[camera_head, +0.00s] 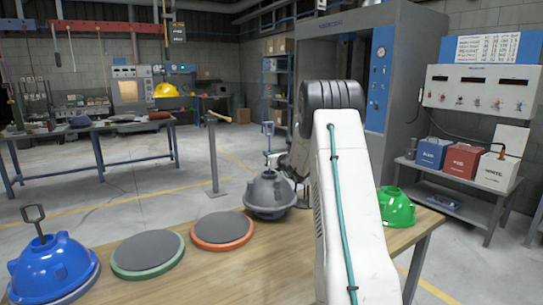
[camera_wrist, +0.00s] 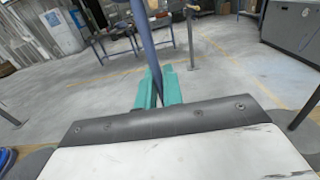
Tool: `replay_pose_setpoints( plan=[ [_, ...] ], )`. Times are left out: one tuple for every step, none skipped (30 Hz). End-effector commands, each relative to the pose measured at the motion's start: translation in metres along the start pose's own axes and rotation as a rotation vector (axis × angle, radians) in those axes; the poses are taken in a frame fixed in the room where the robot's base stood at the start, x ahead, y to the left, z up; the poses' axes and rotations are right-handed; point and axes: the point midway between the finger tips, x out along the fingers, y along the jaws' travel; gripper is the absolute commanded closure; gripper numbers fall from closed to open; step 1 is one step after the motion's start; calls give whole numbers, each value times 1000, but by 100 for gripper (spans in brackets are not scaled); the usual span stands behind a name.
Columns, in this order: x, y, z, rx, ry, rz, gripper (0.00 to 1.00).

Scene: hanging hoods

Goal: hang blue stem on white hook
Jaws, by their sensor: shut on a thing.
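The blue stem (camera_head: 268,128) rises upright with a loop handle at its top, above a grey hood (camera_head: 268,192) near the table's far edge. In the wrist view the blue stem (camera_wrist: 147,45) runs between the teal fingers of my gripper (camera_wrist: 158,86), which is shut on it. In the head view my gripper (camera_head: 274,160) is partly hidden by my arm. I cannot tell whether the hood touches the table. I cannot make out a clearly white hook. A grey post (camera_head: 213,155) with a tan peg at its top stands on the floor beyond, left of the stem.
The wooden table (camera_head: 200,270) holds a blue hood (camera_head: 52,265), a green-rimmed pad (camera_head: 147,254), an orange-rimmed pad (camera_head: 222,230) and a green hood (camera_head: 397,207). Open floor lies between table and post.

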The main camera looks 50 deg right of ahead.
Motion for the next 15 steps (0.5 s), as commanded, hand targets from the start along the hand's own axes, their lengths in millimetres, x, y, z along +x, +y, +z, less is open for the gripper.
replay_pose_setpoints(
  plan=[
    [0, 3, 2, -1, -4, 1, 100],
    [0, 4, 2, -2, -4, 1, 100],
    [0, 6, 2, -2, -3, 1, 100],
    [0, 6, 2, -2, -3, 1, 100],
    [0, 7, 2, -2, -3, 1, 100],
    [0, 7, 2, -2, -3, 1, 100],
    [0, 8, 2, -2, -3, 1, 100],
    [0, 8, 2, -2, -3, 0, 100],
    [0, 8, 2, -2, -3, 0, 100],
    [0, 7, 2, -2, -3, 0, 100],
    [0, 7, 2, -2, -3, 0, 100],
    [0, 7, 2, -2, -3, 0, 100],
    [0, 7, 2, -2, -3, 0, 100],
    [0, 7, 2, -2, -3, 0, 100],
    [0, 7, 2, -2, -3, 0, 100]
  ],
)
